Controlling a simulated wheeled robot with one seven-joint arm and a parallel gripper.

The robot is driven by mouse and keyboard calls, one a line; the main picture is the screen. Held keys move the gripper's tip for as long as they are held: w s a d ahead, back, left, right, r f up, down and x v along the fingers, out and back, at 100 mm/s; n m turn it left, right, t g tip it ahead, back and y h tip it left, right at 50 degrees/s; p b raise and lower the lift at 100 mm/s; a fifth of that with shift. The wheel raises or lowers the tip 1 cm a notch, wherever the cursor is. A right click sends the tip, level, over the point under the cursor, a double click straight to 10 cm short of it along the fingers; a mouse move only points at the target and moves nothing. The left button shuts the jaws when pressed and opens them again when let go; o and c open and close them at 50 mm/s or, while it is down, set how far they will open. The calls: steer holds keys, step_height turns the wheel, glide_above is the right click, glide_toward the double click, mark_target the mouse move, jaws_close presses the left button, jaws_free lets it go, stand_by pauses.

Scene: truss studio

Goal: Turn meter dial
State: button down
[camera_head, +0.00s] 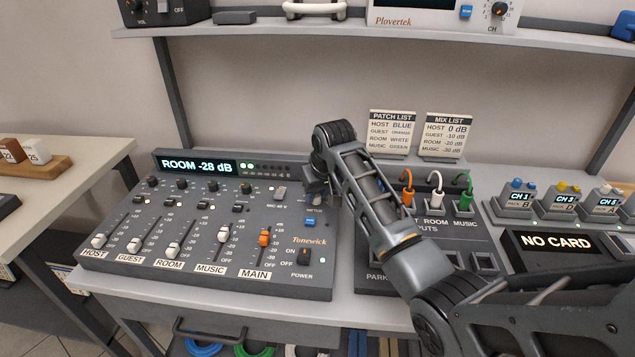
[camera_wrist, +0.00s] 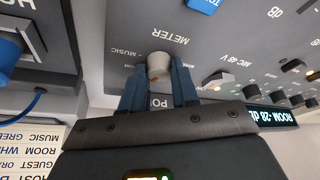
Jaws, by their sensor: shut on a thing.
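The meter dial (camera_wrist: 159,65) is a small pale grey knob below the word METER in the wrist view. My gripper (camera_wrist: 160,82) has its two blue fingers on either side of the dial and is shut on it. Which way the dial points is not clear. In the head view my gripper (camera_head: 317,190) is over the upper right of the grey mixer (camera_head: 210,275), and the dial is hidden there. The mixer display (camera_head: 197,164) reads "ROOM -28 dB", with a few green meter lights beside it.
Mixer faders, including the orange MAIN fader (camera_head: 264,238), stand left of my gripper. Right of it is a patch panel with an orange plug (camera_head: 408,198), a white plug and a green plug. A patch list card (camera_head: 391,134) and a mix list card (camera_head: 445,135) stand behind.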

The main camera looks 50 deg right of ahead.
steer(key=shift+m+g+h+p, duration=0.5)
steer(key=shift+m+p, duration=0.55)
steer(key=shift+m, duration=0.75)
steer(key=c, duration=0.8)
jaws_free()
steer(key=shift+c, duration=0.2)
steer(key=shift+a, duration=0.1)
steer(key=v, duration=0.7)
steer(key=shift+a+r+b, duration=0.15)
steer(key=shift+r+b, duration=0.15)
steer(key=shift+s, duration=0.1)
